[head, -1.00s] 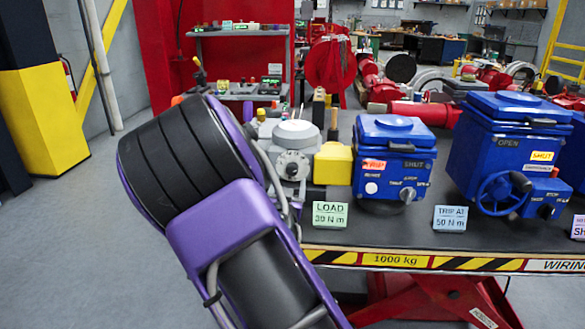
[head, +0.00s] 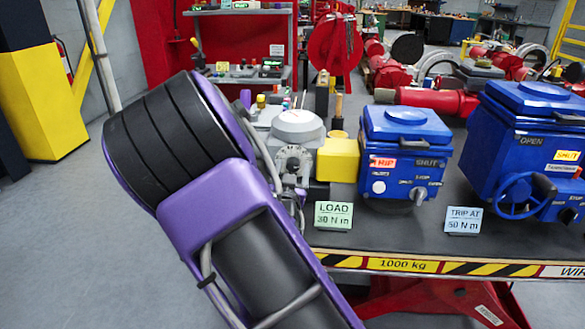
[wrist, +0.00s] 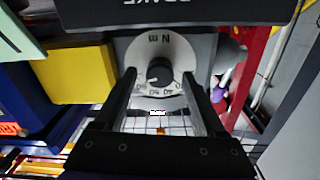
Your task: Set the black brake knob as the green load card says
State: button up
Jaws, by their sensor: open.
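The green load card (head: 333,215) stands at the bench front in the head view and reads LOAD 30 N m. The grey brake unit (head: 298,125) stands behind it to the left, partly hidden by my arm. In the wrist view the brake's pale round dial (wrist: 155,50) is marked N m and shows upside down. The black knob (wrist: 158,73) is at its middle. The small numbers and the knob's setting are too blurred to read surely. My gripper (wrist: 163,80) is open, its two fingers on either side of the knob in the picture; I see no contact.
A yellow block (head: 338,160) stands right beside the brake and also shows in the wrist view (wrist: 78,82). Two blue actuators (head: 405,150) with knobs stand further right, with a TRIP AT 50 N m card (head: 463,220) in front. The floor at left is clear.

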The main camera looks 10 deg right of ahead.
grip_shut()
jog(key=shift+r+n, duration=0.1)
jog(key=shift+n, duration=0.2)
jog(key=n+p, duration=0.2)
jog(key=n, duration=0.3)
jog(key=shift+n, duration=0.3)
jog(key=n+p, duration=0.2)
jog(key=n, duration=0.3)
jog(key=shift+a, duration=0.1)
jog(key=n+p, duration=0.2)
jog(key=n, duration=0.4)
jog(key=shift+w+n, duration=0.1)
jog(key=shift+n, duration=0.3)
jog(key=n+p, duration=0.1)
jog(key=n, duration=0.4)
jog(key=shift+n, duration=0.4)
